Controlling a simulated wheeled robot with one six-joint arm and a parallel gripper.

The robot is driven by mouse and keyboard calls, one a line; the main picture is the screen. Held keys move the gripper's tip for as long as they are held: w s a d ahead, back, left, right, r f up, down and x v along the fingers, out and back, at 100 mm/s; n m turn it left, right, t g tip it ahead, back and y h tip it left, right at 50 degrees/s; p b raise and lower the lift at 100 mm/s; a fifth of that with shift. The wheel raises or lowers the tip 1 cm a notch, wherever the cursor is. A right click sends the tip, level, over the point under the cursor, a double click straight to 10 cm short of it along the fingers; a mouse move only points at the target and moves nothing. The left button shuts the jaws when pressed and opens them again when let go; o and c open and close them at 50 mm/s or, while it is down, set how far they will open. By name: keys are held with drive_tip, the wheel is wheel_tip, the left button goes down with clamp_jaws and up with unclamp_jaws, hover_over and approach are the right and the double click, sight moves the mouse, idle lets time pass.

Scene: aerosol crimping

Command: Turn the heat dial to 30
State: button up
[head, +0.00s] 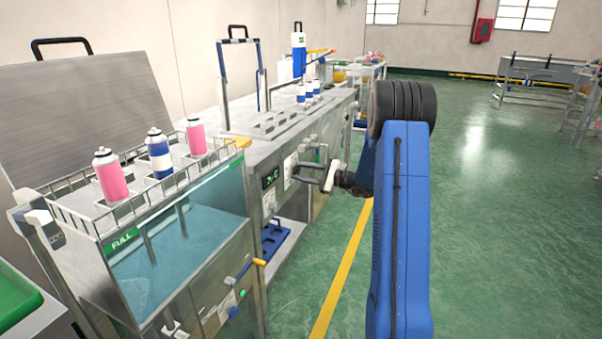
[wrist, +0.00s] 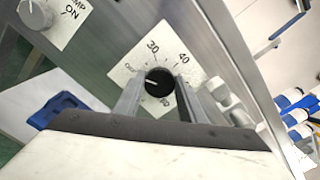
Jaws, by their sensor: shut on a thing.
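The heat dial is a round black knob (wrist: 158,80) on a pale square plate (wrist: 124,74) in the wrist view. The plate is marked 30 at the upper left and 40 at the upper right, with other marks partly hidden by the knob and fingers. A short white line on the knob lies toward its left side, below and left of the 30 mark. My gripper (wrist: 160,84) is shut on the knob, one finger on either side. In the head view, my gripper (head: 318,176) is at the front panel of the bench; the knob cannot be made out there.
The green floor (head: 490,230) at the right is clear.

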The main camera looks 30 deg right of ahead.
drive_tip(key=m, duration=1.1)
drive_tip(key=shift+d, duration=0.1)
drive_tip(key=shift+w, duration=0.1)
idle(0.4)
drive_tip(key=o, duration=1)
drive_tip(key=shift+o, duration=0.2)
drive_tip(key=shift+d, duration=0.1)
drive_tip(key=v, duration=1.7)
drive_tip(key=shift+d, duration=0.1)
